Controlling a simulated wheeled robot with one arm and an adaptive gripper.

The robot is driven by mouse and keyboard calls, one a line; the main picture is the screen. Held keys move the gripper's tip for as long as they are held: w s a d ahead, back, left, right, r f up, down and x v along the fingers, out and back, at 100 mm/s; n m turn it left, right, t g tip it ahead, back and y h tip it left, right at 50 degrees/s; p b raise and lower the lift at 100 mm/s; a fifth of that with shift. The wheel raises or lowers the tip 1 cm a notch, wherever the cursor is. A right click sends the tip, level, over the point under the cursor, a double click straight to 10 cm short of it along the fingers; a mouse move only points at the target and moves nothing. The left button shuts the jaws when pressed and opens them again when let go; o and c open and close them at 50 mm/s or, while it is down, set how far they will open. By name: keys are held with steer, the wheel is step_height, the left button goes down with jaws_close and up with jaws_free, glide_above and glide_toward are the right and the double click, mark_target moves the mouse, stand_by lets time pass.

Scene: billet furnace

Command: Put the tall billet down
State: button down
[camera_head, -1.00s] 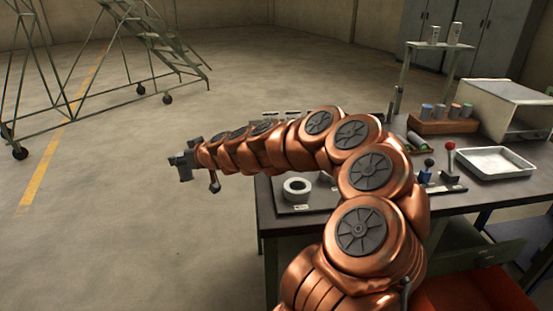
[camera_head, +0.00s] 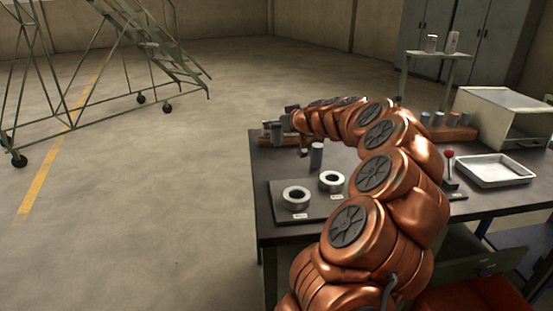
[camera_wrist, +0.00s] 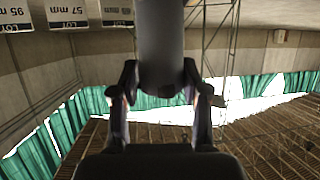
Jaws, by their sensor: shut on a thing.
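My gripper (camera_head: 291,110) is at the far left corner of the dark worktable (camera_head: 285,232), at the end of my copper arm. In the wrist view my gripper (camera_wrist: 160,88) is shut on a dark grey cylinder, the billet (camera_wrist: 160,35), with a finger on each side. The billet runs out of the top of that view, so its far end is hidden. In the head view small cylinders (camera_head: 276,133) show just below the gripper; I cannot tell whether one is the held billet. Another grey cylinder (camera_head: 316,155) stands upright on the table.
Two pale rings (camera_head: 296,197) sit on a dark plate with labels. A wooden rack (camera_head: 458,133) of coloured cylinders, a metal tray (camera_head: 495,169) and a pale box (camera_head: 500,110) are at right. Upside-down size labels (camera_wrist: 65,12) show in the wrist view. Open floor lies left.

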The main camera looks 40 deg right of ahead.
steer(key=shift+f, duration=4.3)
steer(key=shift+f, duration=0.15)
steer(key=c, duration=0.6)
jaws_free()
steer(key=shift+o, duration=0.2)
steer(key=shift+r, duration=0.2)
steer(key=shift+s, duration=0.35)
steer(key=b+v, duration=0.1)
steer(key=v, duration=1)
steer(key=shift+r, duration=0.2)
